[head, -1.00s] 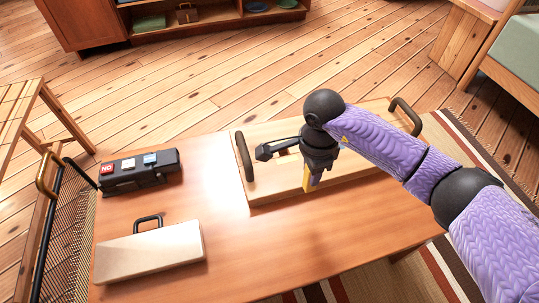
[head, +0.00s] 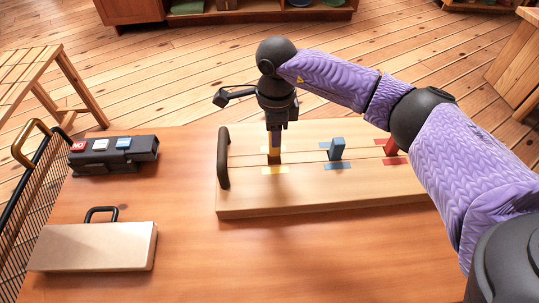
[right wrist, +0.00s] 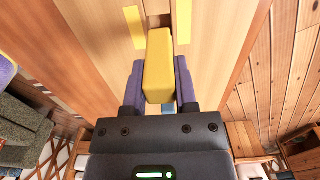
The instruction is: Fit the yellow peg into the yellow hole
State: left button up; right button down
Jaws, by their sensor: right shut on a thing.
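My right gripper (head: 275,130) points down over the left part of the wooden board (head: 240,205). It is shut on the yellow peg (head: 274,154), which looks upright. In the right wrist view the peg (right wrist: 158,62) sits between the two fingers (right wrist: 158,85). Two yellow marks (right wrist: 134,27) flank the yellow hole (right wrist: 158,20), which shows partly as a dark slot just beyond the peg's end. The peg hides the rest of the hole. I cannot tell whether the tip is above the hole or in it. My left gripper is out of view.
A blue peg (head: 337,149) and a red peg (head: 391,147) stand on the board beside blue and red marks. A black handle (head: 223,157) rises at the board's left end. A switch box (head: 140,150) and a pale case (head: 95,247) lie left. The front table is clear.

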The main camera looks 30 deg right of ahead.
aim_at(275, 150)
notch_tip(275, 150, down, 6)
jog(key=b, duration=0.2)
jog(key=shift+r+b, duration=0.1)
jog(key=shift+b, duration=0.25)
jog(key=shift+r, duration=0.3)
jog(key=shift+f, duration=0.2)
jog(key=shift+c, duration=2)
grip_release()
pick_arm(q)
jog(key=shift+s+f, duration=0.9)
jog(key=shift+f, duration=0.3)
pick_arm(e)
notch_tip(275, 150, up, 12)
jog(key=p, duration=0.6)
jog(key=shift+f, duration=0.2)
jog(key=shift+r+p, duration=0.45)
jog(key=shift+r, duration=0.05)
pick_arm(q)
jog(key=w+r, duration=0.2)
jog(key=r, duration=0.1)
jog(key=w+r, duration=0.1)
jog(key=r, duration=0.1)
